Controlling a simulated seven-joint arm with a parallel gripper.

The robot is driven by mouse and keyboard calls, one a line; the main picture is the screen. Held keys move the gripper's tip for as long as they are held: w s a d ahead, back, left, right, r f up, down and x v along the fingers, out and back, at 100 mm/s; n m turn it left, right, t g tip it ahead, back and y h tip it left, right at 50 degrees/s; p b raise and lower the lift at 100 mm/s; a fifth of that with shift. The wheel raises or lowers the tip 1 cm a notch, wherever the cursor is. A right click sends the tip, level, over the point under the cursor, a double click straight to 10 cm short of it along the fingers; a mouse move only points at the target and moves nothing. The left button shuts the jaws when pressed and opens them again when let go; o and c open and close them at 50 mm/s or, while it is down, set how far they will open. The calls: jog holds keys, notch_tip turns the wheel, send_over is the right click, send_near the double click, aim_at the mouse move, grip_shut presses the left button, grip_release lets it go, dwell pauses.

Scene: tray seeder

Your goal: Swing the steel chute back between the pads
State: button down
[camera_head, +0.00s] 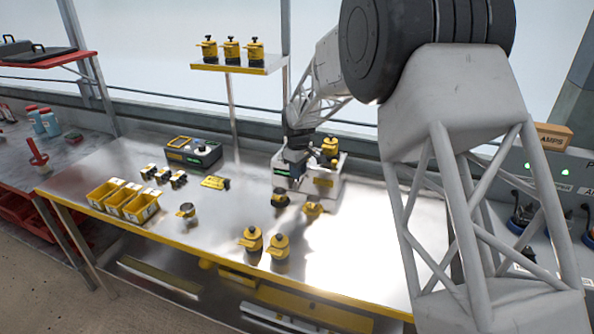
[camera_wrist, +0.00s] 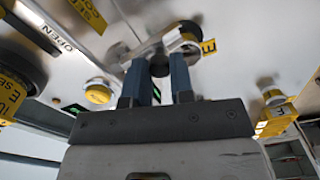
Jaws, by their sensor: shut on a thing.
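The tray seeder (camera_head: 322,184) is a pale box-shaped machine with yellow parts, standing on the steel bench. My gripper (camera_head: 293,168) is down at its left front side. In the wrist view my gripper's two blue fingers (camera_wrist: 161,68) stand on either side of a dark round knob (camera_wrist: 159,66), shut on it. The knob joins a bright steel bar (camera_wrist: 150,43), which I take for the steel chute. It slants across in front of the fingertips. The pads cannot be made out clearly. In the head view my gripper and wrist hide the chute.
Yellow-black canisters (camera_head: 252,240) stand near the bench's front edge. Yellow bins (camera_head: 105,194) and a grey box (camera_head: 192,153) are at the left. A shelf (camera_head: 240,69) with several canisters is above. In the wrist view an "OPEN" label (camera_wrist: 47,30) is at upper left.

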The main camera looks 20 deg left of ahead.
jog(key=c, duration=1)
grip_release()
jog(key=shift+r, duration=3.9)
jog(key=shift+d, duration=0.1)
